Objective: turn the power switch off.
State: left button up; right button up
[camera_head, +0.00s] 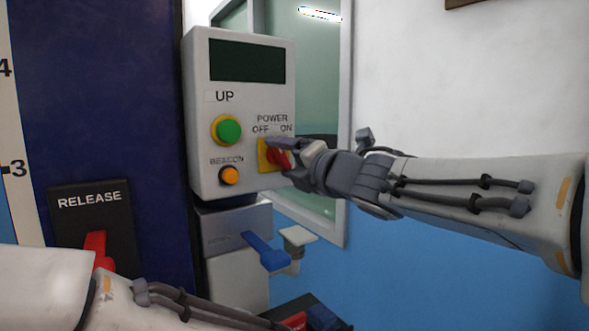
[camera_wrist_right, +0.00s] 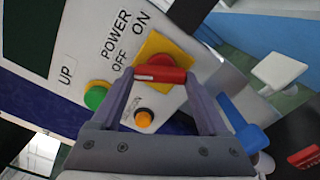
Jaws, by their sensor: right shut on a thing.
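The power switch is a red knob on a yellow plate (camera_head: 264,155), under the words POWER, OFF and ON on a grey control box (camera_head: 200,110). My right gripper (camera_head: 277,149) reaches it from the right and is shut on the knob, partly hiding it in the head view. In the right wrist view the red knob (camera_wrist_right: 162,74) sits between the two fingertips of the right gripper (camera_wrist_right: 160,80). The exact way the knob points is hard to tell. My left forearm crosses the bottom left of the head view; its gripper is out of sight.
The box also has a green UP button (camera_head: 228,131) and an orange BEACON button (camera_head: 229,176). Below it are a blue lever (camera_head: 265,251) and a pale handle (camera_head: 298,236). A black RELEASE panel (camera_head: 90,215) with a red lever (camera_head: 97,243) is at left.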

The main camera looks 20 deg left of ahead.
jog(key=shift+f+n+b, duration=0.15)
jog(key=shift+n+b, duration=0.3)
jog(key=shift+n, duration=0.65)
jog(key=o, duration=1.2)
jog(key=shift+o, duration=0.2)
jog(key=v, duration=1)
jog(key=shift+d, duration=0.2)
jog(key=shift+s, duration=0.1)
